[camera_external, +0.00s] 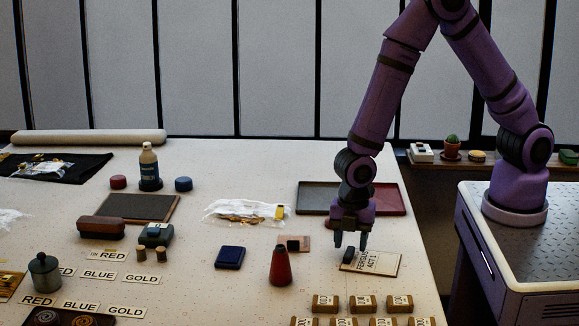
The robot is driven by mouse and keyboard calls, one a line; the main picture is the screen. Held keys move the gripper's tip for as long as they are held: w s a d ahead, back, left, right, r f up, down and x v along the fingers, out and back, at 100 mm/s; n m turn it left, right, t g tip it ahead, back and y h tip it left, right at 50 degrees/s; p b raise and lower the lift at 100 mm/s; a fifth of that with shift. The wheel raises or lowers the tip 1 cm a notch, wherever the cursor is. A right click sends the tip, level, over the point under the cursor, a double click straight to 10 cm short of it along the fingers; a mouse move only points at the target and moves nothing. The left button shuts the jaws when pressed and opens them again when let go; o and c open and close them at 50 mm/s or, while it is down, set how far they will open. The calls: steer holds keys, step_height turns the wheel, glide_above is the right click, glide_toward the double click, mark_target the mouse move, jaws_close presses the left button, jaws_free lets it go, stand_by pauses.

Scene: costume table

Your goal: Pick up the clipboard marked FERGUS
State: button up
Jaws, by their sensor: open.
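The clipboard marked FERGUS ACT 1 (385,264) lies flat on the table at the right, a pale board with a dark clip at its left end. My gripper (350,243) points down just above the clip end of the clipboard, its two dark fingers spread apart with nothing visible between them. Whether the fingertips touch the clip cannot be told from this view.
A red cone-shaped object (281,267) stands left of the clipboard. Several small brown labelled blocks (362,304) lie in front of it. A dark and red tray (317,197) lies behind my gripper. A dark blue pad (230,257) lies further left.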

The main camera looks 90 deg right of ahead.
steer(key=shift+f, duration=0.7)
steer(key=shift+c, duration=0.2)
jaws_close()
steer(key=shift+r, duration=0.1)
